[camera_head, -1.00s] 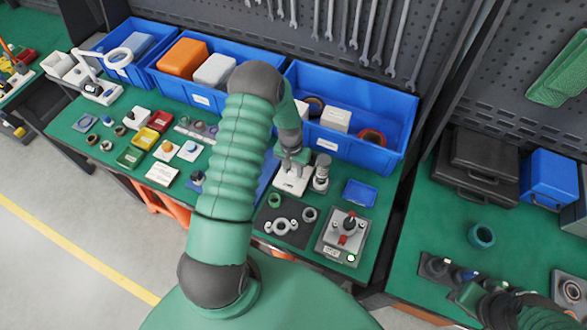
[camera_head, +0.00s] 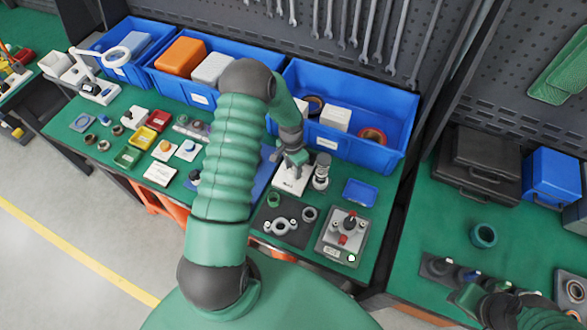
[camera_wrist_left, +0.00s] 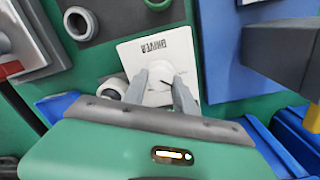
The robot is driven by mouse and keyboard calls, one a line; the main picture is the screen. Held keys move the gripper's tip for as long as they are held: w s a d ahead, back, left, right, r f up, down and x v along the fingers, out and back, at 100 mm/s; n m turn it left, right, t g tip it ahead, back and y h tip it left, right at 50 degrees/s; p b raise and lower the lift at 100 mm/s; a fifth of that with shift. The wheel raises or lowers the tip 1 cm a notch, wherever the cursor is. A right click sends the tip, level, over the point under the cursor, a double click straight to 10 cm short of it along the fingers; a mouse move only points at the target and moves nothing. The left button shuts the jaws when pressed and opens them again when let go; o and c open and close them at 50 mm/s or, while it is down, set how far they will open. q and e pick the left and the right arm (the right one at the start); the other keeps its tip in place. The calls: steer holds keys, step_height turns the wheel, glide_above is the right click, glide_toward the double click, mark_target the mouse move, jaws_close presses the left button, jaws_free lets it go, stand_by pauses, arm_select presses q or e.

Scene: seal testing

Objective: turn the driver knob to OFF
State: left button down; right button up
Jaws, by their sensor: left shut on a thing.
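The driver (camera_wrist_left: 126,55) is a white plate with its label reading upside down in the left wrist view; it also shows in the head view (camera_head: 289,184). Its round white knob (camera_wrist_left: 160,77) carries a thin dark pointer line. My left gripper (camera_wrist_left: 160,88) is shut on the knob, one grey finger on each side. In the head view my left gripper (camera_head: 295,161) is over the driver plate and hides the knob. No OFF mark can be read. My right gripper (camera_head: 470,297) is partly visible at the lower right, its fingers unclear.
A grey cylindrical device (camera_head: 321,176) stands close to the driver's right. A dark mat with rings (camera_head: 284,228) and a grey fixture with a red-and-black lever (camera_head: 345,238) lie in front. Blue bins (camera_head: 345,157) line the back.

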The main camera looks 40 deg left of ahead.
mark_target(292, 168)
arm_select(q)
steer(key=shift+a+r+m, duration=0.1)
steer(key=shift+m, duration=0.9)
steer(key=c, duration=1.2)
jaws_free()
steer(key=shift+o, duration=1)
step_height(292, 168, up, 17)
steer(key=b, duration=0.2)
steer(key=shift+w+a+f, duration=0.15)
steer(key=shift+a+f, duration=0.05)
steer(key=shift+a, duration=0.15)
